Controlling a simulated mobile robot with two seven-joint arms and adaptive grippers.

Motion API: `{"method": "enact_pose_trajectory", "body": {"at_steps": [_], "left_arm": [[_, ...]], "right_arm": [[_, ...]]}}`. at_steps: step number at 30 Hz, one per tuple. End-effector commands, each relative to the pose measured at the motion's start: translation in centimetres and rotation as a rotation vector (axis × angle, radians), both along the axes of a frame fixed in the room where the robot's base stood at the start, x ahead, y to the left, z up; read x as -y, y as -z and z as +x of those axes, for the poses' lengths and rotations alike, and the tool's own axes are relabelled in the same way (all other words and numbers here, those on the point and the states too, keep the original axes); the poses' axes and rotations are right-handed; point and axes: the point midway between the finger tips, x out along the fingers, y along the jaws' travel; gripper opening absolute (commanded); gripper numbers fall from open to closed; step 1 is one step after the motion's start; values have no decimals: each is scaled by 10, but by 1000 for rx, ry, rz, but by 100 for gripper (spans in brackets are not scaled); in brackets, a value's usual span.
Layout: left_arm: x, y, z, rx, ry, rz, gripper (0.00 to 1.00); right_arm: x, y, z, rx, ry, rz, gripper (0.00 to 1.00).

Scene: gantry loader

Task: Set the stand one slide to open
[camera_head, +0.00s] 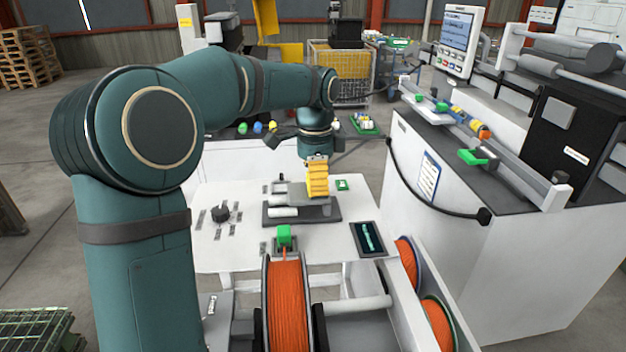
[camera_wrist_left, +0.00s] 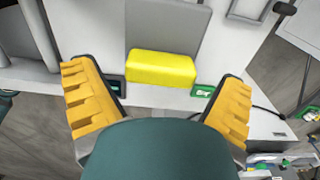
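My left gripper (camera_head: 317,180) is above the white table, over a dark plate (camera_head: 330,214) with pale cylinders. In the left wrist view my left gripper (camera_wrist_left: 160,105) has its yellow ridged fingers wide apart, with nothing between them. A yellow block (camera_wrist_left: 163,68) sits on a grey plate (camera_wrist_left: 168,30) just beyond the fingertips, apart from them. In the head view the fingers hide this spot. I cannot tell for certain which part is the stand one slide, or its setting. My right gripper is not in view.
On the white table (camera_head: 240,255) are a black knob (camera_head: 220,213), a green block (camera_head: 284,235) and a small dark screen (camera_head: 367,238). Orange spools (camera_head: 286,305) stand in front. A white machine (camera_head: 440,200) with a rail and green handle (camera_head: 472,157) stands at right.

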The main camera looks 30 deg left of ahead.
Motion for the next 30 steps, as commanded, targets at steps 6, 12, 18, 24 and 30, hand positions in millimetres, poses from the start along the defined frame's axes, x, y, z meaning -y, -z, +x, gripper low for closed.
{"method": "enact_pose_trajectory", "body": {"at_steps": [6, 12, 18, 24, 30], "left_arm": [[-1, 1, -1, -6, -1, 0, 96], [-1, -15, 0, -3, -1, 1, 96], [0, -55, 0, -2, 0, 1, 96], [0, -93, 0, -2, 0, 1, 96], [1, -114, 0, -3, 0, 1, 96]], "right_arm": [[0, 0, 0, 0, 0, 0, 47], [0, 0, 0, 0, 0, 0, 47], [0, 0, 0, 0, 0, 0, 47], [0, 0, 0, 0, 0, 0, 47], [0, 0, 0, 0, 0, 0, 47]]}}
